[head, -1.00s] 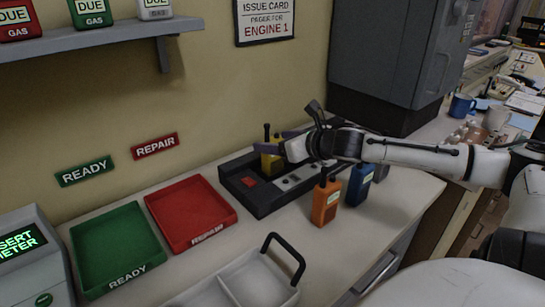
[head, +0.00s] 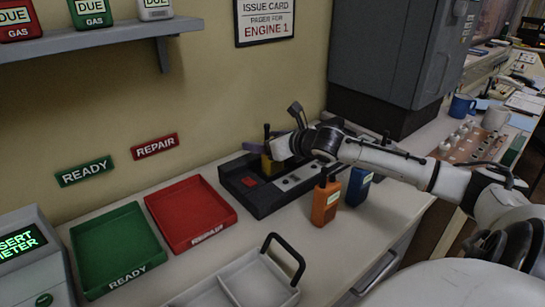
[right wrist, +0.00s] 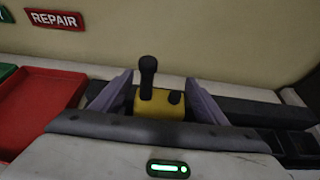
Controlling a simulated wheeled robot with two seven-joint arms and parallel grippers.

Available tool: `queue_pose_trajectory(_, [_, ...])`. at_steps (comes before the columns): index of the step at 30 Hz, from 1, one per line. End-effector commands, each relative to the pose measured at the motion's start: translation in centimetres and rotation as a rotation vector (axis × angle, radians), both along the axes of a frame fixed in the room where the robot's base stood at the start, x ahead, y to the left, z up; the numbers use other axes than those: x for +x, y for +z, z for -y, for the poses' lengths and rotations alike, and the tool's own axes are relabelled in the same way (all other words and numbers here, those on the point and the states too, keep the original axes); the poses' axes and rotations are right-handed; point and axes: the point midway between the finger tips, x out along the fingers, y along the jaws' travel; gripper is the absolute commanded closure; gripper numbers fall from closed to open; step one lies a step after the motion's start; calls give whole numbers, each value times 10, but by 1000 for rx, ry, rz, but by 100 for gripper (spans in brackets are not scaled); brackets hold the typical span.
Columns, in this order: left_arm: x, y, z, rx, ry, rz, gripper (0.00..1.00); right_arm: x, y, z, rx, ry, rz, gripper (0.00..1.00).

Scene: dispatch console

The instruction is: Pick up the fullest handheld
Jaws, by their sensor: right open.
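A yellow handheld (head: 271,164) stands upright in the dark charger bank (head: 262,201) against the wall, and my gripper hides part of it. It also shows in the right wrist view (right wrist: 160,105), black antenna up, between the purple fingers. My right gripper (head: 262,147) is open with a finger on each side of it. An orange handheld (head: 326,202) and a blue handheld (head: 359,185) stand on the counter in front of the charger, each with a pale label or screen too small to read. My left gripper is not in view.
A red REPAIR tray (head: 190,212) and a green READY tray (head: 118,250) lie left of the charger. A grey caddy with a black handle (head: 283,248) is at the front. A meter (head: 28,262) stands at the left edge. A grey cabinet (head: 385,50) hangs behind my right arm.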

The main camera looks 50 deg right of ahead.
Motion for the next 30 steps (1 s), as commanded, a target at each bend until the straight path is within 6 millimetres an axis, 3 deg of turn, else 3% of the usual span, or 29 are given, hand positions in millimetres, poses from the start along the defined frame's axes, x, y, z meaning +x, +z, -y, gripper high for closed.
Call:
queue_pose_trajectory(3, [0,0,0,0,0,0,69,0,0,0,0,0,0,34])
queue_pose_trajectory(12, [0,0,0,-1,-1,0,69,0,0,0,1,0,0,85])
queue_pose_trajectory(22, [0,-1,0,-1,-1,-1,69,1,11,0,-2,1,6,85])
queue_pose_trajectory(30, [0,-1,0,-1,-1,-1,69,1,65,1,-5,1,8,85])
